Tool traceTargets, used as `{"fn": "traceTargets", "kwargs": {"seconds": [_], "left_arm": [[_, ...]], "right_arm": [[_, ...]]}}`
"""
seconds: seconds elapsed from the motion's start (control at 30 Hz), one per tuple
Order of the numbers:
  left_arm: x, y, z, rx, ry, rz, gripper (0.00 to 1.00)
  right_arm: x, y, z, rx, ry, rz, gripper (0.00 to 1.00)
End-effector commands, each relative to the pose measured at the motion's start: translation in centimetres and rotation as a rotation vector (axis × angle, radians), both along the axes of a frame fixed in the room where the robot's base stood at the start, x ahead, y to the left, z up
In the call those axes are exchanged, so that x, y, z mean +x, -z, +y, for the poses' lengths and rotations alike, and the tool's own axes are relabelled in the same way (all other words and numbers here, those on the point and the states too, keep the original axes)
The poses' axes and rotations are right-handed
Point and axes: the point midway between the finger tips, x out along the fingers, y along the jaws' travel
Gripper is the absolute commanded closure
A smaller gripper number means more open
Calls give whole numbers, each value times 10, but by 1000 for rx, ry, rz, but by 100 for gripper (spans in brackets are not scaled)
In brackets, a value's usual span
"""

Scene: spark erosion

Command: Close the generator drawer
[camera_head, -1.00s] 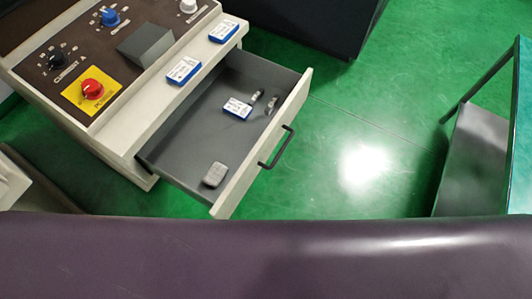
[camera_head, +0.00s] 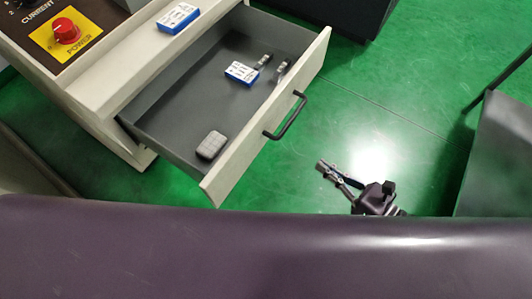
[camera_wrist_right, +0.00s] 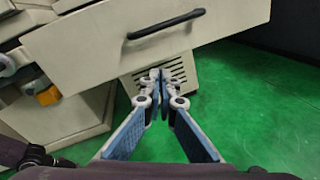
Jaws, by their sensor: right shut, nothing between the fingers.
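The generator drawer (camera_head: 262,130) is pulled out from the cream cabinet (camera_head: 75,95). Its front panel carries a black bar handle (camera_head: 287,116). My right gripper (camera_head: 326,168) is to the right of the drawer front, apart from it and the handle. In the right wrist view my right gripper (camera_wrist_right: 159,76) has its fingertips together with nothing between them. There the drawer front (camera_wrist_right: 90,58) spans the top, with the handle (camera_wrist_right: 166,24) above the fingertips. My left gripper is not in view.
In the drawer lie a blue-and-white box (camera_head: 241,73), a grey block (camera_head: 211,145) and small metal parts (camera_head: 282,70). Another blue-and-white box (camera_head: 178,18) rests on the cabinet ledge. A dark table (camera_head: 495,150) stands at the right. Green floor (camera_head: 340,100) is open between.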

Motion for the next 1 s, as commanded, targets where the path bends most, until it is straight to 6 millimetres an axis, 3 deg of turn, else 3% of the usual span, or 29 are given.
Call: {"fn": "traceTargets", "kwargs": {"seconds": [0.03,0.13,0.33,0.57,1.0], "left_arm": [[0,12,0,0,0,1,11],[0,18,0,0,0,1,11],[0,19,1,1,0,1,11],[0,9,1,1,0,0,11],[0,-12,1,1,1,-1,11]], "right_arm": [[-10,-7,11,-38,-66,-94,100],[-25,-26,28,-92,-156,-244,100],[-35,-42,42,-125,-214,-352,100],[-17,-45,69,-123,-212,-354,100],[25,-44,142,-124,-210,-349,100]]}}
